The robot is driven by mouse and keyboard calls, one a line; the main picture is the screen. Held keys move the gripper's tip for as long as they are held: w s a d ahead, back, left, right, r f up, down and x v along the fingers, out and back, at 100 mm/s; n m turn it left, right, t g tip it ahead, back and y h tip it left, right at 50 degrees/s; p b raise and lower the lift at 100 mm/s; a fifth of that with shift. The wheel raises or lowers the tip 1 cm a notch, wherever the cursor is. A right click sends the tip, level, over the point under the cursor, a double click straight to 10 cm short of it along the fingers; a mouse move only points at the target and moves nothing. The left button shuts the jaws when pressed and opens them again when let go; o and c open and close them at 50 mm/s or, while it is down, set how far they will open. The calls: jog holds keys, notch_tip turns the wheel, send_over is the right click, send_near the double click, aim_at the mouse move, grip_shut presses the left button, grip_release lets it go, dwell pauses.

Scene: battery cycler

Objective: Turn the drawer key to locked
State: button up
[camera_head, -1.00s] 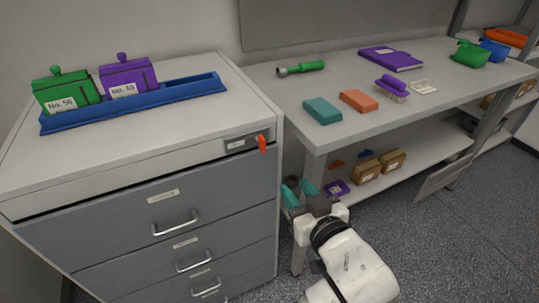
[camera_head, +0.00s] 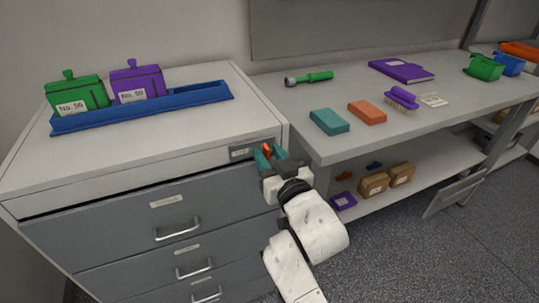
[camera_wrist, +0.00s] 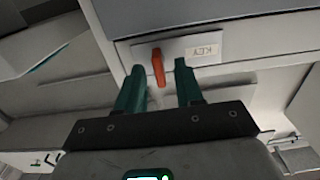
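The orange drawer key (camera_head: 266,149) sits in the lock plate at the upper right of the grey drawer cabinet (camera_head: 110,195). In the wrist view the key (camera_wrist: 158,67) hangs from the plate (camera_wrist: 205,48), slightly tilted. My gripper (camera_head: 269,157) is at the key in the head view. In the wrist view its two teal fingers (camera_wrist: 160,80) are apart, with the key showing between and just beyond their tips, nearer the left finger. I cannot tell whether either finger touches it.
A blue tray (camera_head: 190,99) with a green and a purple labelled case (camera_head: 137,83) stands on the cabinet top. The bench edge is close beside my arm.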

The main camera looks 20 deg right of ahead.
jog(key=shift+w, duration=0.3)
grip_shut()
dwell(0.3)
